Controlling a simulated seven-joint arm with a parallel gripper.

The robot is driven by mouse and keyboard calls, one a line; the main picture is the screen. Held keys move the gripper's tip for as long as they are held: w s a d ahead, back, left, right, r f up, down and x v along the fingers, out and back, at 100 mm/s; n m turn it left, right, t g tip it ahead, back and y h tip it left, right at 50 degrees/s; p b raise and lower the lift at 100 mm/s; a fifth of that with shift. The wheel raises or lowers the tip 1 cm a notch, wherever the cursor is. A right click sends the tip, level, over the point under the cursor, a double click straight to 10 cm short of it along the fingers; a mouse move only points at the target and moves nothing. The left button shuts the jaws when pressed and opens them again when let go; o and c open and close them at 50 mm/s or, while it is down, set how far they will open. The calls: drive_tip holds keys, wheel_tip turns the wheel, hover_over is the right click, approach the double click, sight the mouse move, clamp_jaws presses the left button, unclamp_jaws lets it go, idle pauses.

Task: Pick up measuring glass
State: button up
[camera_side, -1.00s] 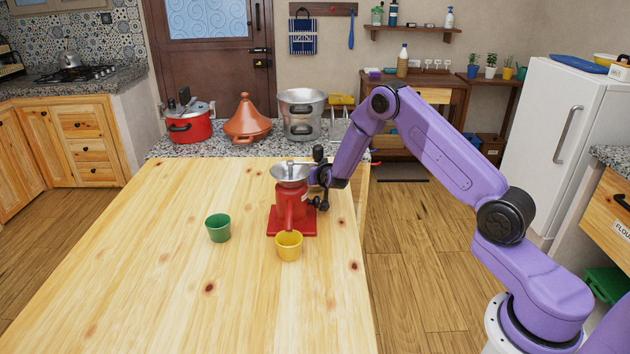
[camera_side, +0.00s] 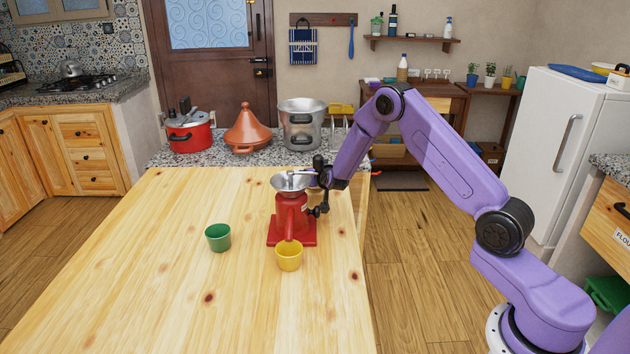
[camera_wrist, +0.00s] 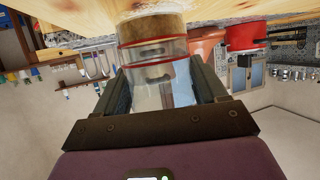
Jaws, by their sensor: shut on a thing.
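The measuring glass (camera_wrist: 150,70) is a clear cylinder with red bands and a brown lower part that meets the pale wooden table at the top of the upside-down wrist view. My gripper (camera_wrist: 163,88) is shut on it, one dark finger on each side. In the side view my gripper (camera_side: 319,188) is at the table's right side, just behind and right of the red grinder (camera_side: 291,215) with its metal funnel. The glass cannot be made out there. Whether it touches the table is unclear.
A green cup (camera_side: 218,238) and a yellow cup (camera_side: 289,257) stand on the table (camera_side: 130,290), the yellow one in front of the grinder. A red pot (camera_side: 189,133), a tagine (camera_side: 247,132) and a steel pot (camera_side: 302,124) stand on the counter behind. The table's left and front are clear.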

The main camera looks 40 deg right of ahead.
drive_tip(key=shift+s+r, duration=0.15)
drive_tip(key=shift+r, duration=0.4)
drive_tip(key=s+a, duration=0.1)
drive_tip(key=s, duration=0.4)
drive_tip(key=s+a, duration=0.1)
drive_tip(key=s, duration=0.4)
drive_tip(key=s+a, duration=0.2)
drive_tip(key=s, duration=0.4)
drive_tip(key=shift+f, duration=0.1)
wheel_tip(320, 180, up, 24)
drive_tip(key=s, duration=0.1)
drive_tip(key=w+a+r, duration=0.2)
drive_tip(key=w+a, duration=0.2)
drive_tip(key=w+a+f, duration=0.1)
drive_tip(key=w+a, duration=0.4)
drive_tip(key=a, duration=0.5)
drive_tip(key=w+a+f, duration=0.1)
drive_tip(key=w+a, duration=0.4)
drive_tip(key=a, duration=0.4)
wheel_tip(320, 180, down, 18)
drive_tip(key=shift+a+r, duration=0.15)
drive_tip(key=shift+a, duration=0.05)
